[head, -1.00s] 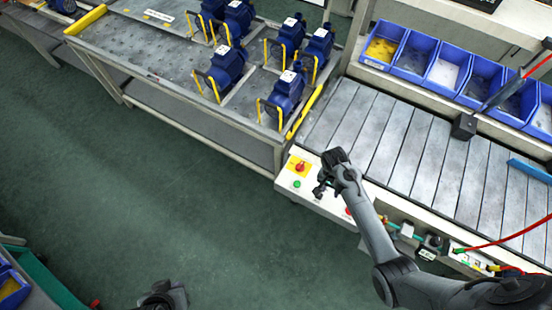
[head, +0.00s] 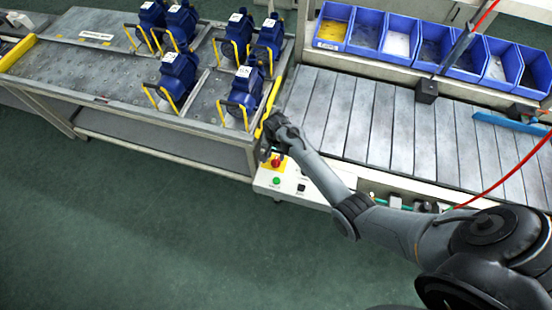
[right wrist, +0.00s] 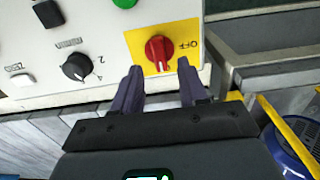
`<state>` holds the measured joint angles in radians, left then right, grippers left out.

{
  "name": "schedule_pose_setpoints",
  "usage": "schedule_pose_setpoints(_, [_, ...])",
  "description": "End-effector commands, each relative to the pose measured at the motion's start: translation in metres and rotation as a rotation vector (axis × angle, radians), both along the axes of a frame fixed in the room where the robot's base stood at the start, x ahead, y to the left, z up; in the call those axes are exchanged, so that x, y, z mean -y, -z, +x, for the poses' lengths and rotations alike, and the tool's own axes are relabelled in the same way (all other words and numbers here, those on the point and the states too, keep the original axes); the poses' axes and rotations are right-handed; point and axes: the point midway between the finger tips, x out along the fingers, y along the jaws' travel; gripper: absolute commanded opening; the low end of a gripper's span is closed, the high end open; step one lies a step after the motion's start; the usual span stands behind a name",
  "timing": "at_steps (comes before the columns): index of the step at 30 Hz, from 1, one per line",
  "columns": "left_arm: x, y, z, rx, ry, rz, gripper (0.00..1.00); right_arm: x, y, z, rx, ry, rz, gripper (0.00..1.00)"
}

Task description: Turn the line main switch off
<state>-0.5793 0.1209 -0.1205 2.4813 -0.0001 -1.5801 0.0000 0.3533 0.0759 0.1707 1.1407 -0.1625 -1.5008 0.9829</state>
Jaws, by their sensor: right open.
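The line main switch is a red rotary knob (right wrist: 159,52) on a yellow plate marked OFF in the right wrist view. It also shows as a small red spot (head: 277,162) on the white control panel (head: 290,186) in the head view. My right gripper (right wrist: 160,70) is open and empty. Its two fingertips lie on either side of the knob in the right wrist view, near the yellow plate; I cannot tell whether they touch it. In the head view the right gripper (head: 268,150) is over the panel's left end, partly hiding the yellow plate. My left gripper is not in view.
A green button (head: 276,181) and a black selector knob (right wrist: 77,66) share the panel. A bench with several blue pumps (head: 178,75) stands left. The slatted conveyor (head: 370,120) and blue bins (head: 400,34) are right. Floor in front is clear.

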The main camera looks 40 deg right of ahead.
Motion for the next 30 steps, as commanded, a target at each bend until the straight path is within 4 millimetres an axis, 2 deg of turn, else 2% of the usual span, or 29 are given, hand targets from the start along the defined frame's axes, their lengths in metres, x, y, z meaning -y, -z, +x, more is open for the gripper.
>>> schedule_pose_setpoints(3, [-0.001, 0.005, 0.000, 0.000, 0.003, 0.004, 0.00, 0.000, 0.018, 0.000, -0.002, 0.000, -0.001, 0.43])
schedule_pose_setpoints(9, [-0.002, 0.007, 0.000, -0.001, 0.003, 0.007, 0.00, 0.001, 0.033, 0.000, -0.002, 0.001, -0.001, 0.43])
schedule_pose_setpoints(20, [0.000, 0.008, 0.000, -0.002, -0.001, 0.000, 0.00, 0.001, 0.037, 0.000, 0.001, 0.000, -0.001, 0.43])
schedule_pose_setpoints(23, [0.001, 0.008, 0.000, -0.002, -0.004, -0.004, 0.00, 0.001, 0.037, 0.000, 0.001, 0.000, -0.001, 0.30])
schedule_pose_setpoints(28, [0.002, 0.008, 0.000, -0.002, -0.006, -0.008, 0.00, 0.001, 0.037, 0.000, 0.001, 0.000, -0.001, 0.04])
schedule_pose_setpoints(29, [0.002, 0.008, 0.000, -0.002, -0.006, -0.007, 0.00, 0.001, 0.037, 0.000, 0.001, 0.000, -0.001, 0.00])
schedule_pose_setpoints(30, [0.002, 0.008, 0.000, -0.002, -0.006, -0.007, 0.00, 0.001, 0.037, 0.000, 0.000, 0.000, 0.000, 0.00])
